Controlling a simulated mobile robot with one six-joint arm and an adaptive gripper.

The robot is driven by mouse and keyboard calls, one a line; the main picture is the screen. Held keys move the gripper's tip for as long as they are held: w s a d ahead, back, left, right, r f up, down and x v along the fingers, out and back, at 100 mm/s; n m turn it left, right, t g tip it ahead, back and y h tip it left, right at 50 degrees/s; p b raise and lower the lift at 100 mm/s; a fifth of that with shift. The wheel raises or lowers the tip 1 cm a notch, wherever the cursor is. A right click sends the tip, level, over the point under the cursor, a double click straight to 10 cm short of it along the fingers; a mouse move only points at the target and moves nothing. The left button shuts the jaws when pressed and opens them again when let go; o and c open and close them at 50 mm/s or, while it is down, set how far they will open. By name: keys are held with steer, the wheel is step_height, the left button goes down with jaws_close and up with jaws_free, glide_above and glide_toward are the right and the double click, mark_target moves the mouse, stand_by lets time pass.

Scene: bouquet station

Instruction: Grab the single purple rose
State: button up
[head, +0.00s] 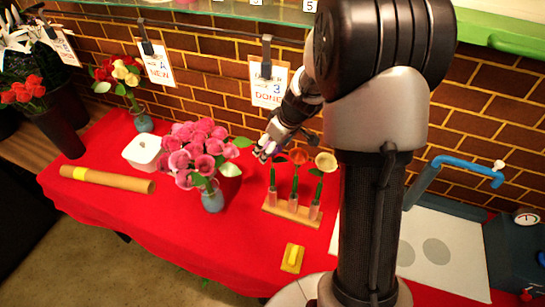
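No bloom that I can make out clearly as a purple rose shows in the head view. A small wooden rack (293,211) on the red table holds three stems in tubes. The middle stem carries an orange-red flower (298,156), and the right one a cream flower (326,162). The left stem (272,180) rises to just below my gripper, and its top is not clear. My gripper (264,153) is above that stem, to the right of the pink bouquet (200,148). Its fingers are too small to tell whether they are open or touch anything.
The pink bouquet stands in a blue-grey vase (212,201). A white tub (143,152), a brown roll (108,179), and a red-and-cream bouquet (121,74) are further left. A yellow block on a small board (291,258) lies near the front. Cards hang before the brick wall.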

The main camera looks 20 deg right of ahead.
steer(key=shift+c, duration=0.2)
steer(key=c, duration=1.1)
steer(key=shift+o, duration=0.2)
steer(key=shift+r, duration=0.1)
